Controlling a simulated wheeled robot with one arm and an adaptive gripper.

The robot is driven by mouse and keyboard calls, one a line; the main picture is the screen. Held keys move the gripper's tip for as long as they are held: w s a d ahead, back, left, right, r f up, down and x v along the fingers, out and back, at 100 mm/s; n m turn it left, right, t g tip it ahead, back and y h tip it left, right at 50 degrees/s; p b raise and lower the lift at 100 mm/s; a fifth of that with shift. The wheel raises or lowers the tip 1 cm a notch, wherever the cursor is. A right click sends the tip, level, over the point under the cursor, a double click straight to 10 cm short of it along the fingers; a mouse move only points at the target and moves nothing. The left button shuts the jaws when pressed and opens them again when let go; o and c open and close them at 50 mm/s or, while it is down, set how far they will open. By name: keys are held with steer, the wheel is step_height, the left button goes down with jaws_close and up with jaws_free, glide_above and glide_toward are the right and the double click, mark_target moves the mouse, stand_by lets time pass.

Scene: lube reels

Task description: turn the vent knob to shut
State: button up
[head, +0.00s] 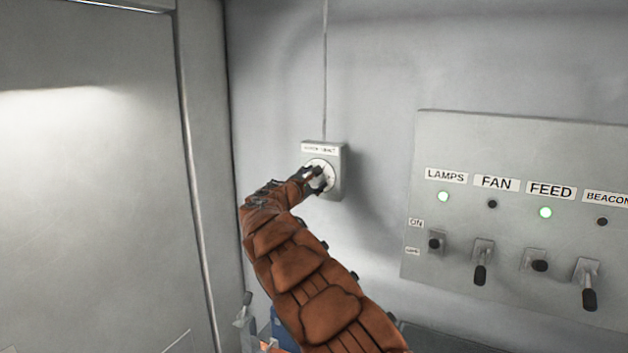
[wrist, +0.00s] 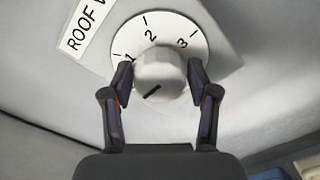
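The dial sits on a small grey wall box (head: 337,158) with a label, partly readable as "ROOF V", in the wrist view (wrist: 86,24). My gripper (wrist: 160,75) has one finger on each side of the knob, both close against it. In the head view my gripper (head: 315,176) covers part of the dial. The lower dial is hidden.
A grey switch panel (head: 500,150) labelled LAMPS, FAN, FEED and BEACON is right of the box. The LAMPS and FEED lights glow green. A grey door or cabinet (head: 90,180) stands at left. A conduit (head: 325,70) runs up from the box.

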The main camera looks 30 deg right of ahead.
steer(key=shift+o, duration=1.2)
steer(key=shift+a, duration=0.1)
steer(key=v, duration=1.2)
